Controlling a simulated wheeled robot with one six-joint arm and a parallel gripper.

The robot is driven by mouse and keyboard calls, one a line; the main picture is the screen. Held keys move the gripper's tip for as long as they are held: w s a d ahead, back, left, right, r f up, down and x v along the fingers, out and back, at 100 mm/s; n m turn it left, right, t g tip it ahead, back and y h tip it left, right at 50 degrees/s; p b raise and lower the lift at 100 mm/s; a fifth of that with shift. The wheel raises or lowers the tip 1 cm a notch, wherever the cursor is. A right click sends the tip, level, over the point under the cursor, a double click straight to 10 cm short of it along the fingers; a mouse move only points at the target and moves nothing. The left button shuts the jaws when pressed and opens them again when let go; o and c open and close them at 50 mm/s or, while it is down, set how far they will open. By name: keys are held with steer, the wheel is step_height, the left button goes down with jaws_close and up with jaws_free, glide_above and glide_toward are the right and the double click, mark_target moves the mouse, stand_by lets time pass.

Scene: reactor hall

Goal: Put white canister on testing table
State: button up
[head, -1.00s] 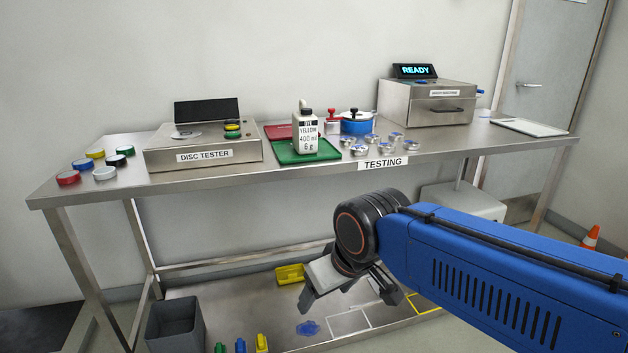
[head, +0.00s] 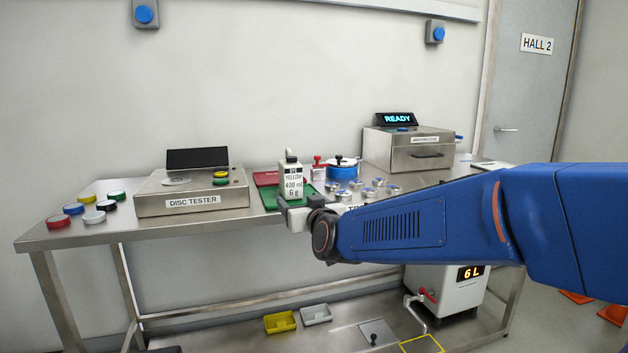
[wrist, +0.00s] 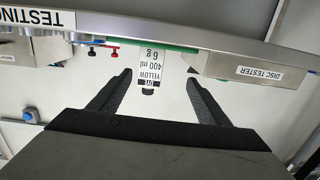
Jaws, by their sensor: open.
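The white canister (head: 292,184), labelled yellow dye, 400 ml, 6 g, stands upright on the green tray (head: 268,199) on the steel testing table (head: 150,227). My gripper (head: 284,208) is open and empty at the table's front edge, in front of the canister, and hides part of the tray and edge. In the wrist view, where the scene is upside down, the canister (wrist: 149,73) shows between the two spread fingers (wrist: 159,78), beyond their tips. I see no contact between them.
The disc tester (head: 192,192) stands left of the tray, with several coloured discs (head: 82,210) further left. To the right are a blue pot (head: 343,170), several small metal tins (head: 366,187) and a steel machine reading READY (head: 408,150). The lower shelf holds a yellow bin (head: 280,322).

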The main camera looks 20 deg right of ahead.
mark_target(290, 178)
steer(key=shift+t+h, duration=0.3)
steer(key=shift+h, duration=0.1)
steer(key=w, duration=0.6)
steer(key=w+d, duration=0.1)
steer(key=w, duration=0.5)
steer(key=w+r, duration=0.1)
steer(key=w, duration=0.5)
steer(key=shift+d, duration=0.4)
steer(key=shift+r, duration=0.1)
steer(key=c, duration=1.6)
